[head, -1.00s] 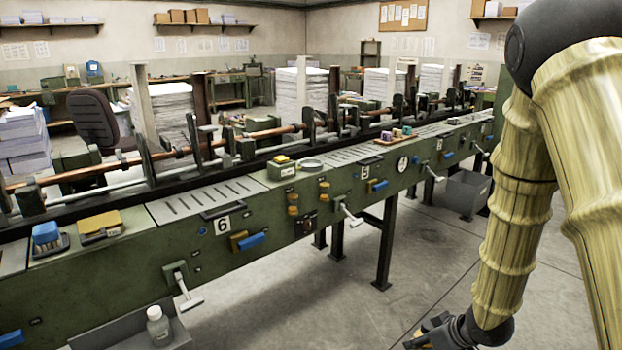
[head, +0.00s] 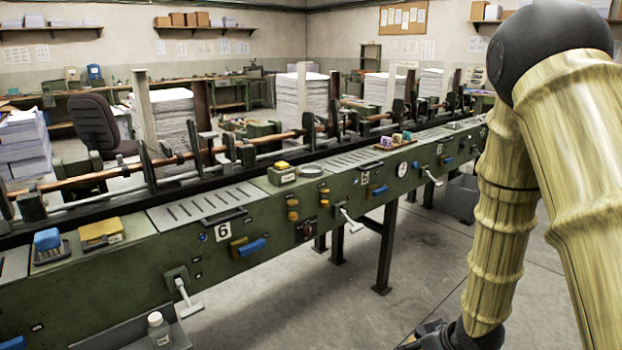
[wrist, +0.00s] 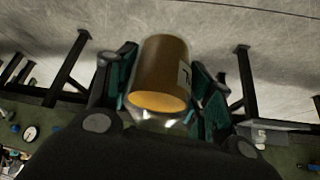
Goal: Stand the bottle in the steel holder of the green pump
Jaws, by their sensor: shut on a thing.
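My gripper (wrist: 163,85) is shut on a brown, cylindrical bottle (wrist: 162,65) in the wrist view. The dark green finger pads press on its two sides, and part of a pale label shows at its right edge. One end of the bottle, amber-yellow and partly clear, faces the camera. In the head view my gripper (head: 425,333) is at the bottom edge, mostly cut off, and the held bottle cannot be made out there. I cannot pick out the green pump or its steel holder in either view.
A long green machine (head: 340,207) crosses the head view, with levers and blue handles jutting from its front. The grey floor (head: 345,285) before the machine is mostly clear, apart from dark legs.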

